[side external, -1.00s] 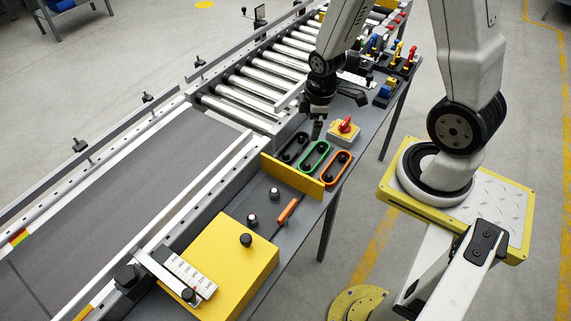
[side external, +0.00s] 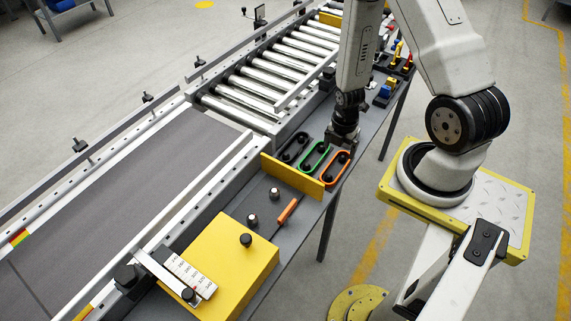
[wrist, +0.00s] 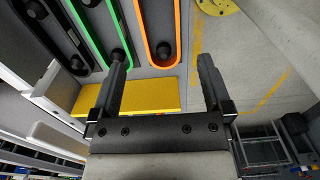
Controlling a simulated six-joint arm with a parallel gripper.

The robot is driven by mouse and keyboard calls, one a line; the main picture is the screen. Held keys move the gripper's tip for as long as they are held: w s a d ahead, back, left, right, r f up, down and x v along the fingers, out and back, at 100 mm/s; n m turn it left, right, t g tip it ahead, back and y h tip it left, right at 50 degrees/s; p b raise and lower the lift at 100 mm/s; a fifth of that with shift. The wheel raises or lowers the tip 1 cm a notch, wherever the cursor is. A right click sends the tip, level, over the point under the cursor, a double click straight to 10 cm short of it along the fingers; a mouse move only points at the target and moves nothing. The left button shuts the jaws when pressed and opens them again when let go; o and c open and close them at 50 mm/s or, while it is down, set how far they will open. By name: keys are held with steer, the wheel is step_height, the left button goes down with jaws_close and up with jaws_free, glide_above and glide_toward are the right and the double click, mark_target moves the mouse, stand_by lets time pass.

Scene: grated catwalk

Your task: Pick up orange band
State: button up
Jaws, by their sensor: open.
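The orange band (side external: 346,169) is a long loop around two black pegs on the grey bench, the rightmost of three such loops. In the wrist view the orange band (wrist: 178,30) runs up from between my fingertips, with a black peg inside its near end. My gripper (side external: 341,147) is just over the far end of the band in the side view and hides part of it. In the wrist view my gripper (wrist: 162,58) is open, its fingers apart to either side of the band, with nothing held. Contact with the band cannot be told.
A green band (side external: 323,158) and a black band (side external: 287,151) lie close to the left. A yellow upright plate (side external: 290,177) stands along their near side. A conveyor (side external: 130,180) runs beyond the bench. Open floor (side external: 400,290) lies right.

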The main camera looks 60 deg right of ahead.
mark_target(335, 170)
steer(key=shift+f, duration=0.15)
steer(key=shift+f, duration=1.2)
steer(key=shift+f, duration=0.1)
steer(key=shift+d+f, duration=0.1)
steer(key=shift+f, duration=2.4)
steer(key=c, duration=1.1)
steer(key=shift+r, duration=0.1)
steer(key=shift+c, duration=0.2)
step_height(335, 170, up, 10)
